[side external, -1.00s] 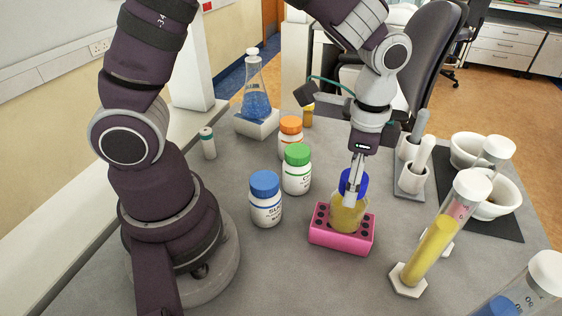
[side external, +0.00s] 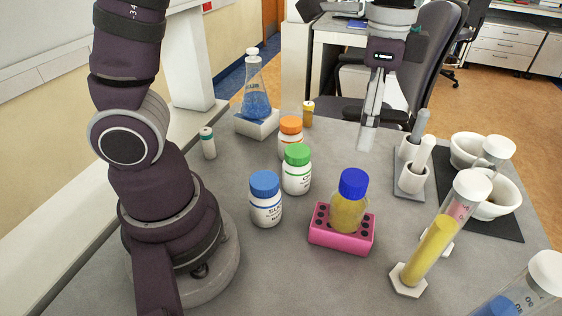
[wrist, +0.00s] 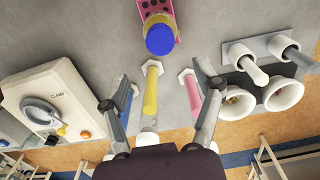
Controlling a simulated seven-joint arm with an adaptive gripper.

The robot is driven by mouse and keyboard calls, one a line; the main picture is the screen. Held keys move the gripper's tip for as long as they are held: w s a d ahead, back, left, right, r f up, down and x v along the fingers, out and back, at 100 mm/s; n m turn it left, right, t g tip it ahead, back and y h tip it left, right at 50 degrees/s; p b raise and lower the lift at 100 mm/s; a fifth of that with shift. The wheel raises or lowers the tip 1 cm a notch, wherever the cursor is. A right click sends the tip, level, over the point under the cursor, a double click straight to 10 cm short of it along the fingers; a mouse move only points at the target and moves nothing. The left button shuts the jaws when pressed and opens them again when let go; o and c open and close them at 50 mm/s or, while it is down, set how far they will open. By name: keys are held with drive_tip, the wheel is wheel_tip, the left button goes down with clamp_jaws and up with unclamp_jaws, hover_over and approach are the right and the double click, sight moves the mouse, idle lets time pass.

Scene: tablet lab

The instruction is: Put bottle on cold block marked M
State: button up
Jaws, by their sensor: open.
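The bottle (side external: 349,204), with a blue cap and yellow liquid, stands upright on the pink block (side external: 341,241) with dark holes. In the wrist view the bottle's blue cap (wrist: 160,39) covers part of the pink block (wrist: 150,7). No letter M can be read on the block. My gripper (side external: 367,138) is up and behind the bottle, apart from it, with nothing held. In the wrist view my gripper (wrist: 160,75) has its fingers spread wide.
White jars with blue (side external: 265,199), green (side external: 297,170) and orange (side external: 290,137) caps stand left of the block. A yellow-filled cylinder (side external: 436,240) stands to its right. Mortars (side external: 487,190) and a pestle rack (side external: 409,177) are at right. A flask (side external: 256,95) is at the back.

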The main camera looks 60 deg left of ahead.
drive_tip(key=s+a+n+t, duration=0.5)
drive_tip(key=s+a+n, duration=0.2)
drive_tip(key=s+n, duration=0.1)
drive_tip(key=shift+a+n+t, duration=0.2)
drive_tip(key=shift+n+t, duration=0.1)
drive_tip(key=shift+n, duration=0.2)
